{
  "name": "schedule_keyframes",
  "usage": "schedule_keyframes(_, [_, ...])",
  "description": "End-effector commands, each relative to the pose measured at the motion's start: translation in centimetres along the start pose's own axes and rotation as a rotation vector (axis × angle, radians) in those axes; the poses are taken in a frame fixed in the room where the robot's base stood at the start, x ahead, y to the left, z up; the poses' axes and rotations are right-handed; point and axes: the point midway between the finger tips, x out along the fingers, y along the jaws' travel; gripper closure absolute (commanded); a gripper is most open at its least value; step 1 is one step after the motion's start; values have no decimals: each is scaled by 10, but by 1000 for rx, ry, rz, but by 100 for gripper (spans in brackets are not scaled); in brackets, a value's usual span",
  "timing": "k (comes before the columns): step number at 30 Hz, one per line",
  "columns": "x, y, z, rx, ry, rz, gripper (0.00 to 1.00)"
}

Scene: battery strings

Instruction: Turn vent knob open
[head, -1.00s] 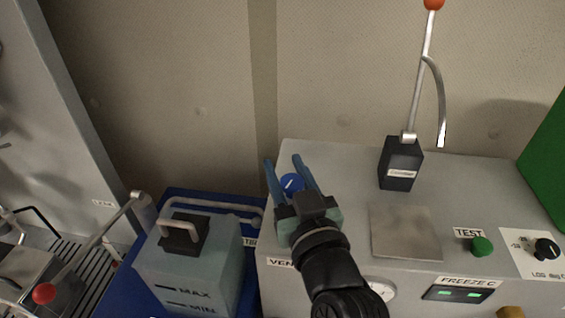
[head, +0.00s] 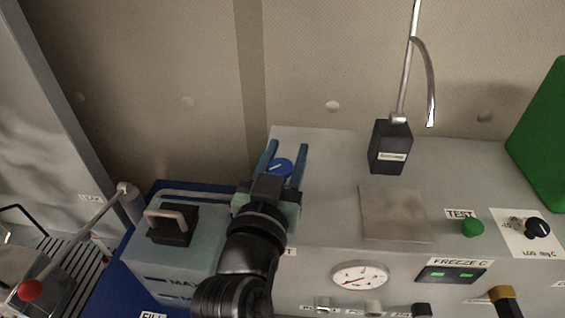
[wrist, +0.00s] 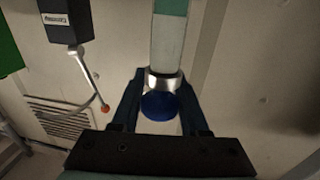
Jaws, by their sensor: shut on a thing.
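The vent knob (head: 280,167) is a round blue knob with a pale mark on its top. It sits on the left part of the grey cabinet top in the head view. My gripper (head: 287,147) has its two blue fingers on either side of the knob, shut on it. In the wrist view, the knob (wrist: 158,106) lies between the fingers of my gripper (wrist: 160,82), beside a silver collar. My gripper and wrist hide most of the vent label and the near side of the knob.
A black box (head: 390,150) with a tall metal lever stands right of the knob. A flat metal plate (head: 396,213), a green test button (head: 472,228) and a gauge (head: 360,276) are also on the cabinet. A grey-blue battery container (head: 172,262) stands at left.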

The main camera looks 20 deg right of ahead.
Motion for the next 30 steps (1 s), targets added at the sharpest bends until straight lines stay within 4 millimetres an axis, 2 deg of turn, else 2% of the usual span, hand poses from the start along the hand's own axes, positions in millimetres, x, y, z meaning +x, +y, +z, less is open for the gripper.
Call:
schedule_keyframes(1, [0,-2,5,3,5,28,100])
schedule_keyframes(6, [0,2,7,5,5,171,100])
schedule_keyframes(18, [-3,12,4,2,0,498,100])
schedule_keyframes(30, [-6,18,3,-2,-4,653,100])
